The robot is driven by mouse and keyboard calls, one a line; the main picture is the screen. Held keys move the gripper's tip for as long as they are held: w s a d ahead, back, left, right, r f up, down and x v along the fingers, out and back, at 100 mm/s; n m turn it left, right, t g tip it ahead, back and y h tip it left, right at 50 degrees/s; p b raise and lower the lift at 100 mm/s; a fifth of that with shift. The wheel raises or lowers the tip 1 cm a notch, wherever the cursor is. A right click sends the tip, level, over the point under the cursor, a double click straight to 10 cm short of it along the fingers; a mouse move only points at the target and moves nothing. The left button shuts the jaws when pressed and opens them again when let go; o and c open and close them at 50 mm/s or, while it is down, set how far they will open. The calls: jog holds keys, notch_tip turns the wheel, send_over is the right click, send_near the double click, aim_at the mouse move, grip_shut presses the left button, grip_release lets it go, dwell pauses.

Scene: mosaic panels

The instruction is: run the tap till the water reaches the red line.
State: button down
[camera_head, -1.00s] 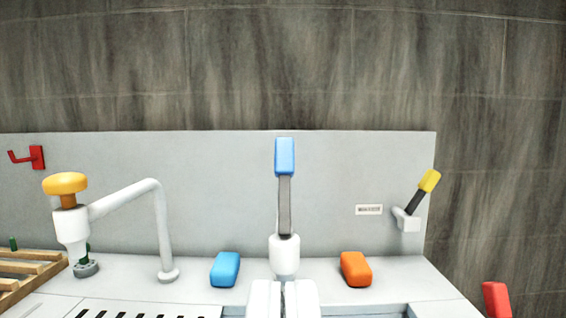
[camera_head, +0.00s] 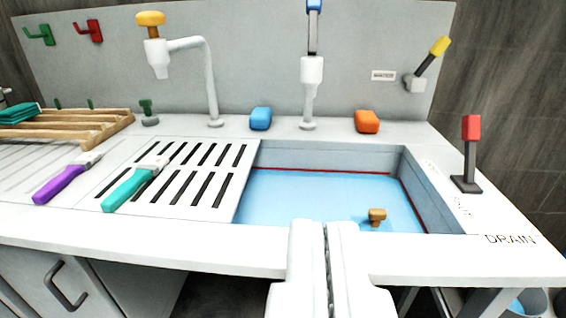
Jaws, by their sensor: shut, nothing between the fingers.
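The sink basin (camera_head: 430,190) holds pale blue water (camera_head: 300,200). The red line (camera_head: 320,171) runs along the back and right walls, and the water's edge looks at or very close to it. The white tap (camera_head: 312,75) with a blue-tipped lever stands upright behind the basin; I see no stream from it. A yellow-tipped lever (camera_head: 428,63) on the splashback tilts up to the right, beside a label (camera_head: 383,75) that seems to read WATER. A brown plug-like piece (camera_head: 377,215) shows in the water. My gripper (camera_head: 325,228) is shut and empty in front of the basin's near edge.
A red-tipped lever (camera_head: 471,150) stands upright at right, near the word DRAIN. Blue (camera_head: 261,118) and orange (camera_head: 367,121) blocks flank the tap.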

aim_at(313, 17)
jog(key=c, duration=1.2)
grip_release()
jog(key=shift+o, duration=0.2)
jog(key=w+r, duration=0.4)
jog(key=w, duration=0.4)
jog(key=w+r, duration=0.4)
jog(key=w, duration=0.4)
jog(key=shift+t, duration=0.3)
jog(key=w, duration=1.1)
jog(key=w+r, duration=0.1)
jog(key=w, duration=1)
jog(key=w+r, duration=0.1)
jog(key=w, duration=1)
jog(key=shift+w+d+r, duration=0.1)
jog(key=shift+w+r, duration=0.15)
jog(key=shift+w, duration=0.15)
grip_shut()
